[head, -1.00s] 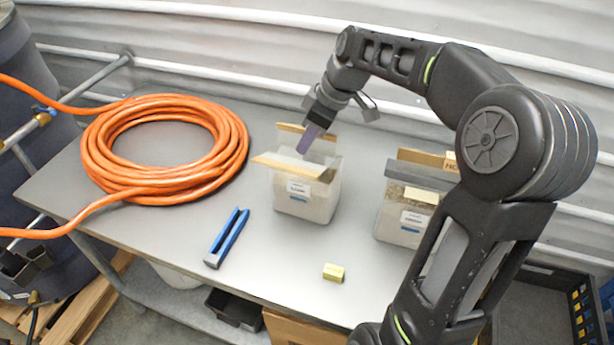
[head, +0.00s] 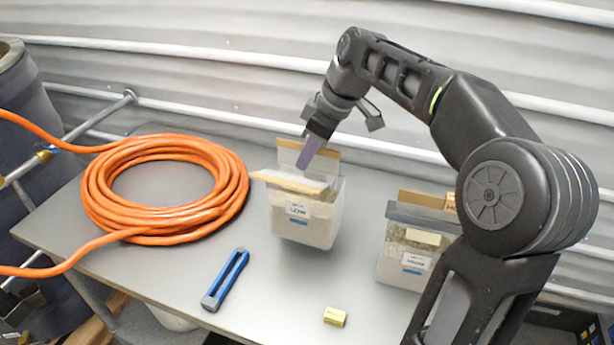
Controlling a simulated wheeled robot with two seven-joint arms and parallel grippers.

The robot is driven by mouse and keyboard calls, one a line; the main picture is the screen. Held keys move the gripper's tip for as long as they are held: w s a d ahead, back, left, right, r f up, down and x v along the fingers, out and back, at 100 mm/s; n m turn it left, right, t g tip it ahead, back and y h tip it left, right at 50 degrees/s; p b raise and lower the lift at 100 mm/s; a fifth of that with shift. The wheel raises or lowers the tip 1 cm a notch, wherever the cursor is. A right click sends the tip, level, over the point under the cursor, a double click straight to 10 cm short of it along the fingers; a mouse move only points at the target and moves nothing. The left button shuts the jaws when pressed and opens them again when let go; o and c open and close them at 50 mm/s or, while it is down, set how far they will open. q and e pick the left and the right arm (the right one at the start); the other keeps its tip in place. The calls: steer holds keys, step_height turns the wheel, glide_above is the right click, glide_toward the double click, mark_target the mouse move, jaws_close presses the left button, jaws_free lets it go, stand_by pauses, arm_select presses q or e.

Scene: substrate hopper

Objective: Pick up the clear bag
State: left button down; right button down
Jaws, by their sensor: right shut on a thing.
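The clear bag (head: 305,226) is a see-through, box-shaped bag with pale contents, a white label and a blue mark on its front. Its open top has a tan flap at the back and another angled out at the left. My right gripper (head: 309,155) reaches down to its top from above, with purple fingers, and is shut on the bag's upper edge. The exact grip spot is partly hidden by the fingers and flaps. The bag hangs upright, a little above the table. My left gripper is not in view.
A similar bag (head: 408,266) with a grey band stands on the table (head: 275,285) at the right, partly behind my arm. A coiled orange hose (head: 165,235) lies at the left. A blue tool (head: 226,279) and a yellow block (head: 335,317) lie in front. A corrugated wall stands behind.

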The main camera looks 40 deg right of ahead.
steer(key=shift+r, duration=1.85)
